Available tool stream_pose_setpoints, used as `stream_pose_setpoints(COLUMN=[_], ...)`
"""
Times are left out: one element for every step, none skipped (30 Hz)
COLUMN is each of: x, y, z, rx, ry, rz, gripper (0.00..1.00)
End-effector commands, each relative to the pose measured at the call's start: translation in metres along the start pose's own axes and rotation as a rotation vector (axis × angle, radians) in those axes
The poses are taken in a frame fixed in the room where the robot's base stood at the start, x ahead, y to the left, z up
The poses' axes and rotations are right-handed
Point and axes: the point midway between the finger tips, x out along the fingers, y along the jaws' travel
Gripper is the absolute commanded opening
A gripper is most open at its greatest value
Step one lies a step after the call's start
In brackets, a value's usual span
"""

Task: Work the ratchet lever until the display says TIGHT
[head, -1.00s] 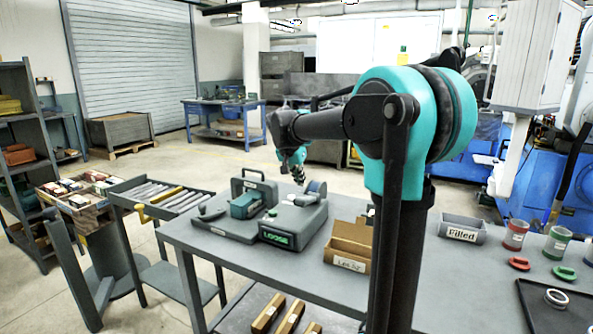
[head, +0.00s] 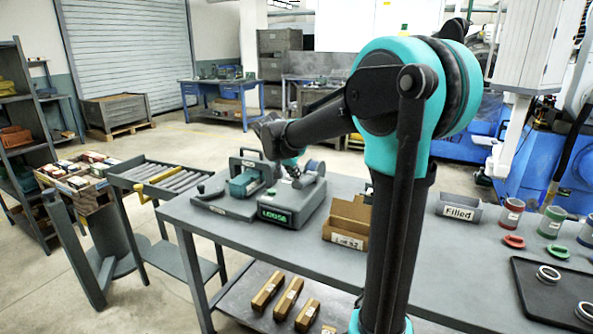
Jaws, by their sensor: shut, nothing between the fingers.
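The grey fixture (head: 297,205) stands on the left part of the workbench. Its green display (head: 275,215) reads LOOSE. A clamp with a teal block (head: 243,184) and a dark frame sits on the fixture's left side. A dark handle (head: 207,192) lies at the fixture's left end; I cannot tell whether it is the ratchet lever. A round grey wheel (head: 315,168) is at the back right. My gripper (head: 296,180) is low over the fixture, between the teal block and the wheel. It is shut and looks empty. Its fingertips are small and partly hidden, so contact is unclear.
An open cardboard box (head: 347,225) stands right of the fixture. Further right are a Filled bin (head: 459,208), coloured cups and rings, and a black tray (head: 540,300). A roller stand (head: 165,185) is left of the bench (head: 400,240). My arm column hides part of the bench.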

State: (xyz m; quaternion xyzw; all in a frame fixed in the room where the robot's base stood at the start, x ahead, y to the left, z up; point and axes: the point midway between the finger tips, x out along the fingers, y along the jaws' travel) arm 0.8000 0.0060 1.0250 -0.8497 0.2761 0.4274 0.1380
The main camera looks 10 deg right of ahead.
Motion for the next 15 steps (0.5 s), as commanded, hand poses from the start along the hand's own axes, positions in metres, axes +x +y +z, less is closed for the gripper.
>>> stream_pose_setpoints(x=[0.002, 0.004, 0.005, 0.007, 0.009, 0.011, 0.013, 0.014, 0.015, 0.015, 0.016, 0.016, 0.016, 0.016, 0.016], y=[-0.001, -0.001, -0.001, 0.0, 0.0, 0.0, 0.0, 0.0, 0.0, 0.0, 0.0, 0.0, 0.0, 0.0, 0.001], z=[0.006, 0.009, 0.012, 0.014, 0.016, 0.019, 0.021, 0.023, 0.025, 0.026, 0.026, 0.027, 0.027, 0.027, 0.028], rx=[-0.002, -0.003, -0.002, -0.002, -0.001, 0.0, 0.001, 0.001, 0.001, 0.001, 0.001, 0.001, 0.002, 0.002, 0.002], ry=[0.03, 0.048, 0.067, 0.077, 0.084, 0.089, 0.089, 0.089, 0.088, 0.087, 0.087, 0.086, 0.085, 0.084, 0.083], rz=[-0.002, -0.002, -0.002, -0.002, -0.002, -0.002, -0.002, -0.001, -0.001, -0.001, -0.001, -0.001, -0.001, -0.001, -0.001], gripper=[0.0, 0.0, 0.0, 0.0, 0.0, 0.0, 0.0, 0.0, 0.0, 0.0, 0.0, 0.0, 0.0, 0.0, 0.0])
